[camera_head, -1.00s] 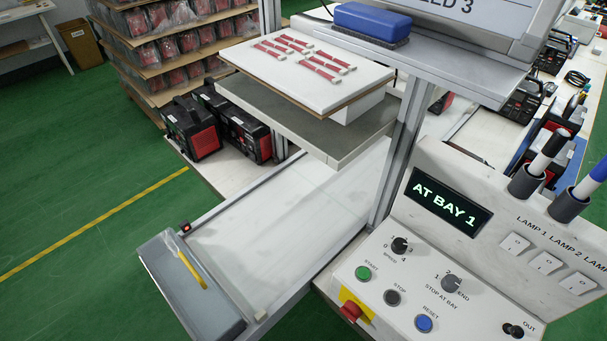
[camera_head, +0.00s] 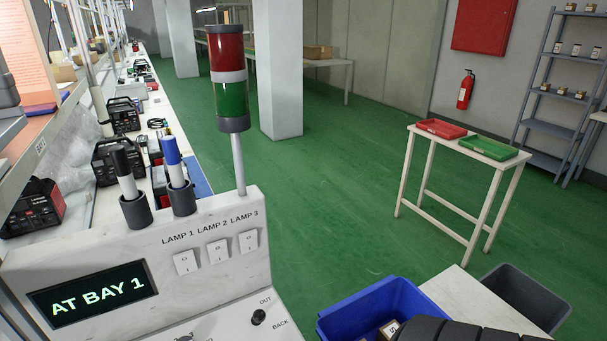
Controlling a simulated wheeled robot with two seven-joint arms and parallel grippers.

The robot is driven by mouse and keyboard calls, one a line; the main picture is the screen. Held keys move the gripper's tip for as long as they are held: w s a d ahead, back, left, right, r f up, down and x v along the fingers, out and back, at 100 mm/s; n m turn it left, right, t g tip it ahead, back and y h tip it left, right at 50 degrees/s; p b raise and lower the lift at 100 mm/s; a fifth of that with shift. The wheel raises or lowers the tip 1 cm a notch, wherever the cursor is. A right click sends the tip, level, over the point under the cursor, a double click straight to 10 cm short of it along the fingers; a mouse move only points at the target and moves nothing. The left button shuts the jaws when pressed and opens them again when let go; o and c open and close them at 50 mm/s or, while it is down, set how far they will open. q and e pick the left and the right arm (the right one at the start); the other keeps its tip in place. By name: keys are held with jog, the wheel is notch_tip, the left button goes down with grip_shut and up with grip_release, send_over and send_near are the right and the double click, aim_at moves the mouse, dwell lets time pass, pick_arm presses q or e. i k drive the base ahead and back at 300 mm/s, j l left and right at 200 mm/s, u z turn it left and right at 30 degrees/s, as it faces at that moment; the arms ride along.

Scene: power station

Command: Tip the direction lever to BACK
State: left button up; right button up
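The direction lever (camera_head: 258,317) is a small black knob on the white control panel (camera_head: 205,325), low in the head view. The label OUT is printed above it and BACK to its lower right. The knob is seen from above and its tilt is hard to tell. The panel display (camera_head: 92,294) reads AT BAY 1 in green letters.
A stack light (camera_head: 229,85), red over green, rises behind the panel. Three lamp switches (camera_head: 217,252) sit right of the display. A blue bin (camera_head: 375,308) stands right of the panel, with a dark ribbed object beside it. Green floor lies open beyond.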

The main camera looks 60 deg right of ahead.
aim_at(259, 317)
jog(key=l+z, duration=0.1)
jog(key=z, duration=1.35)
